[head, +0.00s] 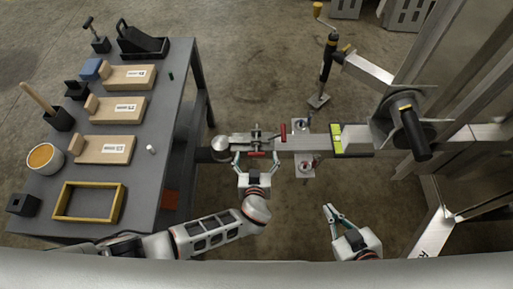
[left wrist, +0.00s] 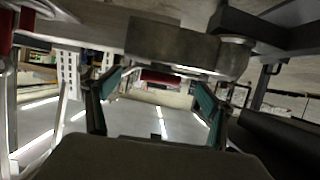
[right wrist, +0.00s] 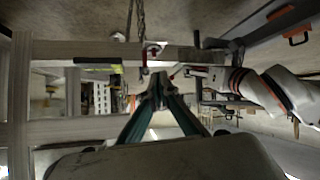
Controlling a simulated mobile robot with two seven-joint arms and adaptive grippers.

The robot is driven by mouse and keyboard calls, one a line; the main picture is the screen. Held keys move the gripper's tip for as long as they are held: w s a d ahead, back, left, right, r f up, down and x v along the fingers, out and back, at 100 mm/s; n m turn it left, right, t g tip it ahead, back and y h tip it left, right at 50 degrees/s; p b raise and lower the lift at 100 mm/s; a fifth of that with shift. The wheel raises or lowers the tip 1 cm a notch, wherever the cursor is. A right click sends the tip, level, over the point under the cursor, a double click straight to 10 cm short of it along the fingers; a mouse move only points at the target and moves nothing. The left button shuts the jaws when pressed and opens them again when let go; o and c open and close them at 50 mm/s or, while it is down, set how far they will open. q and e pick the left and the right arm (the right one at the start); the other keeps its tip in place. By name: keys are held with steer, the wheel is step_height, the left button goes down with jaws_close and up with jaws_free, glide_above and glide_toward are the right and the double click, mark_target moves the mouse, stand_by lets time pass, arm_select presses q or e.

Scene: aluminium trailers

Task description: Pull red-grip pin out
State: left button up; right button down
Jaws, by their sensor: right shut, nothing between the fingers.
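A red grip (head: 257,154) lies on the near side of the trailer coupler (head: 240,140); the left wrist view shows a red grip (left wrist: 160,77) below the metal coupler (left wrist: 185,45). I cannot tell whether a pin shaft is attached. My left gripper (head: 255,158) is open, its fingers either side of the grip and apart from each other (left wrist: 150,95). Another red handle (head: 283,132) stands on the drawbar just right of the coupler. My right gripper (head: 329,208) is shut and empty, low and right of the drawbar; its fingertips meet in the right wrist view (right wrist: 157,83).
A grey table (head: 150,180) at the left holds wooden blocks, a yellow frame (head: 63,201) and a cup (head: 45,158). The drawbar carries a yellow-green level (head: 337,139) and leads to a winch (head: 405,118). A jack (head: 327,65) stands behind. Floor between my grippers is open.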

arm_select(q)
steer(key=c, duration=1.2)
steer(key=shift+c, duration=0.2)
